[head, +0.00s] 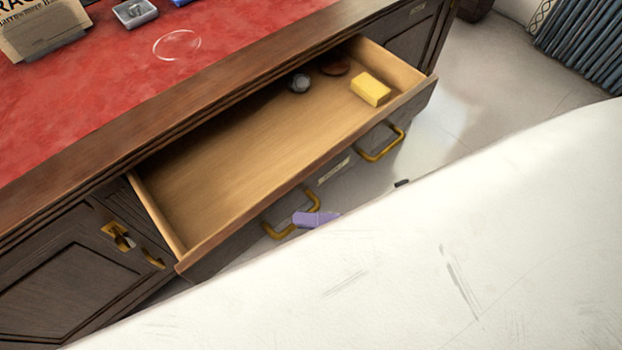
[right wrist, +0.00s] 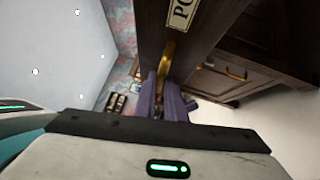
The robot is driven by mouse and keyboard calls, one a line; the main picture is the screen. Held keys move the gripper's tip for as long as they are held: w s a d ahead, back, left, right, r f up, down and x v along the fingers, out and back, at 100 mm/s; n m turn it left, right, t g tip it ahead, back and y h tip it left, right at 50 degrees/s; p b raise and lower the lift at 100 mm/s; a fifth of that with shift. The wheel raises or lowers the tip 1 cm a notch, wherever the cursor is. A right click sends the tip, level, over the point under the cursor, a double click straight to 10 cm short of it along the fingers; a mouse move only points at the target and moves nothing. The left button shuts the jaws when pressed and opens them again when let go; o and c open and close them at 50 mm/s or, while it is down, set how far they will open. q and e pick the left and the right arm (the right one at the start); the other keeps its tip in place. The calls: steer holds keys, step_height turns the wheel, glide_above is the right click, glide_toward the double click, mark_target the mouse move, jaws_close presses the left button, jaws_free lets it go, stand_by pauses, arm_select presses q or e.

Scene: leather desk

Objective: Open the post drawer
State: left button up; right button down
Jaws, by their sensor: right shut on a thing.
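The post drawer (head: 235,165) stands pulled out from the dark wooden desk in the head view, its pale wooden inside showing. Its front has two brass handles, a left one (head: 279,229) and a right one (head: 382,150), with a label plate (head: 333,171) between them. My right gripper (head: 312,218), with purple fingers, is at the left handle. In the right wrist view the fingers (right wrist: 168,92) are shut on the brass handle (right wrist: 167,62), beside a plate (right wrist: 183,12) with partly visible lettering. My left gripper is not in view.
Inside the drawer lie a yellow block (head: 370,89), a grey round thing (head: 299,82) and a brown round thing (head: 335,67). The red leather desktop (head: 95,105) holds a card (head: 40,28) and a small grey tray (head: 135,12). Pale floor (head: 500,75) lies right of the desk.

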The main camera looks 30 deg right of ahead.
steer(key=c, duration=1.8)
jaws_free()
steer(key=v, duration=1)
steer(key=shift+s+d+b, duration=0.15)
steer(key=shift+b, duration=0.2)
